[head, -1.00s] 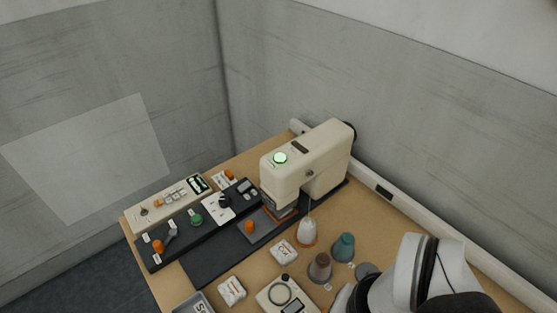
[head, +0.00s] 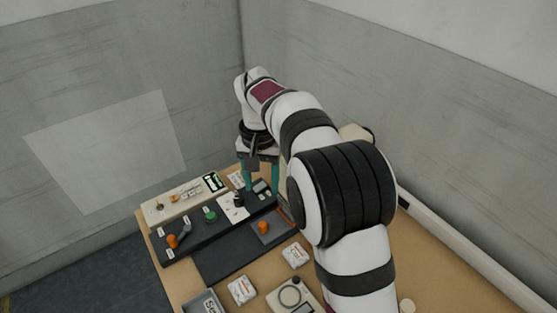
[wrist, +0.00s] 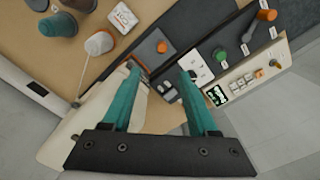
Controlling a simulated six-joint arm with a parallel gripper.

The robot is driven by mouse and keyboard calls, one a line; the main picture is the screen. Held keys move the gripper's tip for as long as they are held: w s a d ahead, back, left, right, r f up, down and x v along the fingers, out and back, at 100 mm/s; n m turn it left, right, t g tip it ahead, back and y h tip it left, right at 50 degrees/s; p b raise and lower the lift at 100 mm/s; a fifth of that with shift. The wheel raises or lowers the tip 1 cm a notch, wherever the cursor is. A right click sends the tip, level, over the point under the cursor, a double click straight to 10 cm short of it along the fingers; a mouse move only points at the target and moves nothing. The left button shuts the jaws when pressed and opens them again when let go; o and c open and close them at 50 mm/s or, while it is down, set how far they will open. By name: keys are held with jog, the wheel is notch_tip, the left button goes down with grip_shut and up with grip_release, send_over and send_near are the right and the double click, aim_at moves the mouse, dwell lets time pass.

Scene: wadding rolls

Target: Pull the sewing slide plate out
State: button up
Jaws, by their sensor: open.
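The slide plate is a dark grey plate (head: 277,229) with an orange knob (head: 263,228), set in the black machine bed. The knob also shows in the wrist view (wrist: 162,46), just beyond my fingertips. My gripper (head: 261,188) has two teal fingers, open and empty. In the head view it hangs above the black control strip, behind and left of the knob. In the wrist view my gripper (wrist: 160,73) has a clear gap between its tips. The cream sewing machine (wrist: 75,130) lies beside the left finger, and my arm hides most of it in the head view.
The control strip holds a green knob (head: 210,215) and an orange-tipped lever (head: 172,241). A cream switch panel (head: 180,200) lies behind it. White packets (head: 242,290), a grey tray (head: 204,303) and thread spools (wrist: 98,42) stand around the bed. The black bed's front is clear.

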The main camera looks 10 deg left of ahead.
aim_at(262, 225)
jog(key=f, duration=1.6)
jog(key=shift+w+a+f, duration=0.15)
jog(key=shift+w+a, duration=0.05)
jog(key=shift+a, duration=0.1)
jog(key=shift+c, duration=0.2)
grip_shut()
jog(key=shift+s+a, duration=0.1)
